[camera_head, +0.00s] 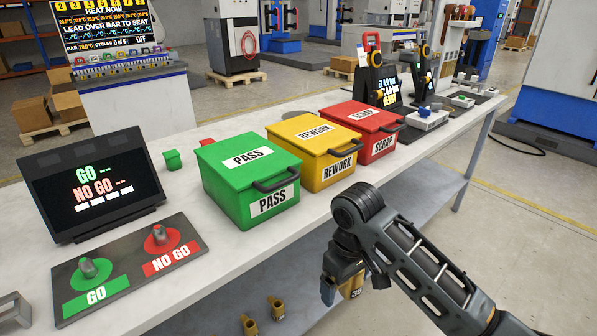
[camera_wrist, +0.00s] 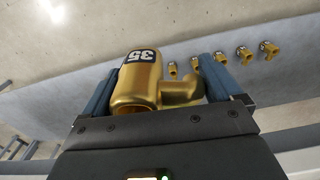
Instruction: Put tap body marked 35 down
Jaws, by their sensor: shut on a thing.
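The tap body marked 35 (camera_wrist: 140,88) is a brass-gold piece with a side branch and a dark label reading 35. It sits between the two blue-grey fingers of my gripper (camera_wrist: 157,84) in the wrist view, which are shut on it. In the head view my gripper (camera_head: 342,287) hangs in front of the bench's front edge, below the bench top. A small part of the tap body (camera_head: 353,287) shows beside the fingers there; the rest is hidden.
Several other gold tap bodies (camera_head: 276,307) lie on the lower shelf (camera_head: 222,309). On the bench top stand the green PASS box (camera_head: 222,190), yellow REWORK box (camera_head: 311,178) and red SCRAP box (camera_head: 364,144). A GO / NO GO plate (camera_head: 132,297) lies at the left.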

